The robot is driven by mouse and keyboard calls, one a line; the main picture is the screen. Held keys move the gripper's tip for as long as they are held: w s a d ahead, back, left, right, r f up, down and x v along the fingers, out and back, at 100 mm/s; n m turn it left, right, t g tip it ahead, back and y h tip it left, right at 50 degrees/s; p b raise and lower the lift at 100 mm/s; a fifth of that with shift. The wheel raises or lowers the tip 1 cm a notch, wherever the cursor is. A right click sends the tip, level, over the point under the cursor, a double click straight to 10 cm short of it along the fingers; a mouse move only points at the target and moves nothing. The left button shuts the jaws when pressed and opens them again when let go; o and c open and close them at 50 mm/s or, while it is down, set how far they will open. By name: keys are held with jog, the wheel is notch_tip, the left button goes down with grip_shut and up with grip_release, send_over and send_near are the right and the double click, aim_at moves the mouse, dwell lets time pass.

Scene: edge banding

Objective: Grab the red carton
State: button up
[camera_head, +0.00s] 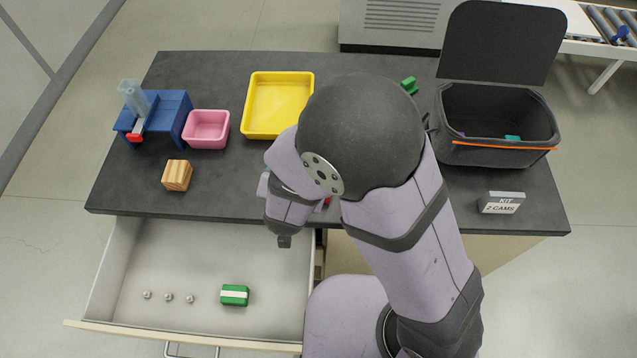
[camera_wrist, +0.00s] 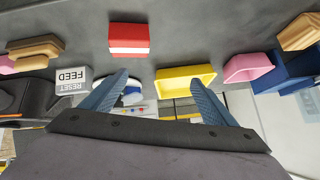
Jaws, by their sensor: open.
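The red carton (camera_wrist: 128,38), a red box with a white stripe, rests on the dark worktop in the wrist view, at upper centre-left. In the head view only a small red patch shows beside my arm; most of that spot is hidden by the arm. My gripper (camera_wrist: 160,78) has its two blue fingers spread wide with nothing between them. In the wrist view the carton appears beyond the fingertips, nearer the left finger, and apart from both. My fingers cannot be made out in the head view.
A yellow tray (camera_head: 248,120), pink bin (camera_head: 207,143), blue fixture (camera_head: 170,110) and wooden block (camera_head: 177,175) stand on the worktop's left. The open drawer (camera_head: 240,250) holds a green carton (camera_head: 234,295) and several balls.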

jog(key=s+d+r+t+h+p, duration=0.2)
jog(key=s+d+r+t+h, duration=0.1)
jog(key=d+r+t, duration=0.1)
jog(key=f, duration=1.2)
jog(key=shift+w+a+f, duration=0.1)
jog(key=shift+w+a, duration=0.05)
jog(key=shift+a, duration=0.1)
jog(key=shift+p+x, duration=0.75)
jog(key=shift+x, duration=0.8)
jog(key=shift+p+x, duration=0.95)
jog(key=shift+x, duration=1.15)
jog(key=shift+d+f, duration=0.1)
jog(key=shift+d, duration=0.05)
jog(key=c, duration=1.1)
